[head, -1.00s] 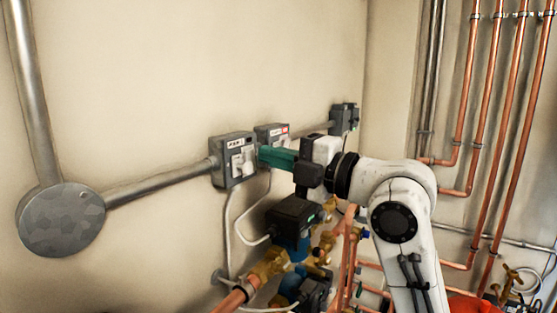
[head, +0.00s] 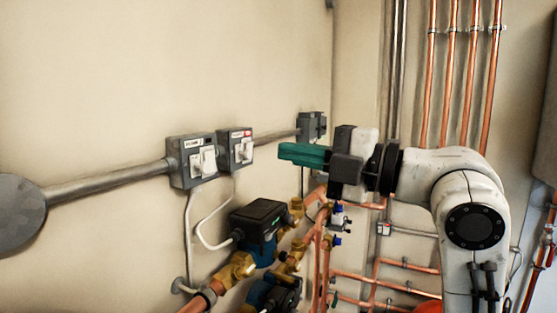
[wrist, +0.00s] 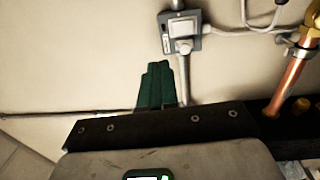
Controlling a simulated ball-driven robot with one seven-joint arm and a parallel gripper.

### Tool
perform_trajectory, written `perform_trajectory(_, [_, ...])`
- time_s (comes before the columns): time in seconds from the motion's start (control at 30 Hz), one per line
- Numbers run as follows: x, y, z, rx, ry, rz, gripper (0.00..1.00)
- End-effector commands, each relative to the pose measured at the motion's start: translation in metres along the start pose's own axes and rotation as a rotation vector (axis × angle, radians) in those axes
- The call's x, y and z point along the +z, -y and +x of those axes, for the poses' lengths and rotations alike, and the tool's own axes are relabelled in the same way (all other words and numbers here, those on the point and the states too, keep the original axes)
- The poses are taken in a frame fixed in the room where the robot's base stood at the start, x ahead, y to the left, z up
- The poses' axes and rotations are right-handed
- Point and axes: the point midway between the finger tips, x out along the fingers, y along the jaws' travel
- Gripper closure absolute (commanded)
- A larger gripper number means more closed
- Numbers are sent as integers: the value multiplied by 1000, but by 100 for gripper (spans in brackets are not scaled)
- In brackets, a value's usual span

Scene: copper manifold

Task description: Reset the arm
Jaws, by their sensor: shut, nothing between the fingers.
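My white arm enters the head view from the lower right and ends in my gripper (head: 284,153), whose green fingers point left. The fingers are shut together and empty. They stand out in front of the wall, to the right of two grey switch boxes. In the wrist view my gripper (wrist: 158,70) shows as two green fingers side by side, closed. A switch box (wrist: 180,33) lies beyond the fingertips there. In the head view the left switch box (head: 178,175) and the right switch box (head: 234,165) carry white switches, and a gap shows between them and the fingertips.
A third grey box (head: 311,127) is on the wall behind my gripper. A dark pump (head: 258,220) with brass fittings (head: 238,268) stands below. Copper pipes (head: 462,80) run up the wall at the right. A grey conduit (head: 105,183) runs left. The upper wall is clear.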

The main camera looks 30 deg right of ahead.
Motion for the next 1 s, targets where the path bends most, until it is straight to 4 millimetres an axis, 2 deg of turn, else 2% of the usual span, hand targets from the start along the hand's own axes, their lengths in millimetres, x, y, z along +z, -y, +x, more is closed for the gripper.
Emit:
perform_trajectory(0.6, [0,-1,-3,-1,0,1,100])
perform_trajectory(0.67, [2,6,-2,-6,6,25,100])
perform_trajectory(0.77, [9,32,0,-31,37,132,100])
perform_trajectory(0.83, [16,64,1,-65,77,257,100])
perform_trajectory(0.97, [25,144,-3,-152,189,548,100])
perform_trajectory(1.0, [25,170,-6,-183,228,636,100])
